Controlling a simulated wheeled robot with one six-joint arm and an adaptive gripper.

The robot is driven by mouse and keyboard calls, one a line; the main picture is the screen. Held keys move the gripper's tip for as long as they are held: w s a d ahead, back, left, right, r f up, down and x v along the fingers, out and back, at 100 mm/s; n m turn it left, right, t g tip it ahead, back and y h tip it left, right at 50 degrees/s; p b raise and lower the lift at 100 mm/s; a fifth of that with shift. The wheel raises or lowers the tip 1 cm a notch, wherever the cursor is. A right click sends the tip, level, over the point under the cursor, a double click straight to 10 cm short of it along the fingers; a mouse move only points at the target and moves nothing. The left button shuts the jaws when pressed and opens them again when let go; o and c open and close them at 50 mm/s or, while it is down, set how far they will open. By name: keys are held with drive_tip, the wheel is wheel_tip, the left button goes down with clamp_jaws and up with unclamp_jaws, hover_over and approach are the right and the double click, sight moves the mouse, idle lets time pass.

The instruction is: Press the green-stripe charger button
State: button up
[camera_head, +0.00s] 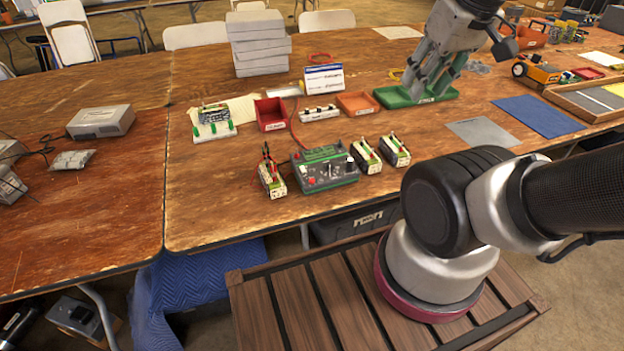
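A charger box (325,168), grey with a green band along its back top edge, sits near the front edge of the wooden table. Its face has dark knobs and small buttons, with a red one (312,181) at the front left. Which control is the one named in the task is too small to tell. My gripper (424,92) points down over a green tray (386,98), behind and to the right of the charger and well apart from it. No object shows in it. Its fingers overlap in this view, so their opening is unclear.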

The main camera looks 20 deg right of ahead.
clamp_jaws()
idle(1.1)
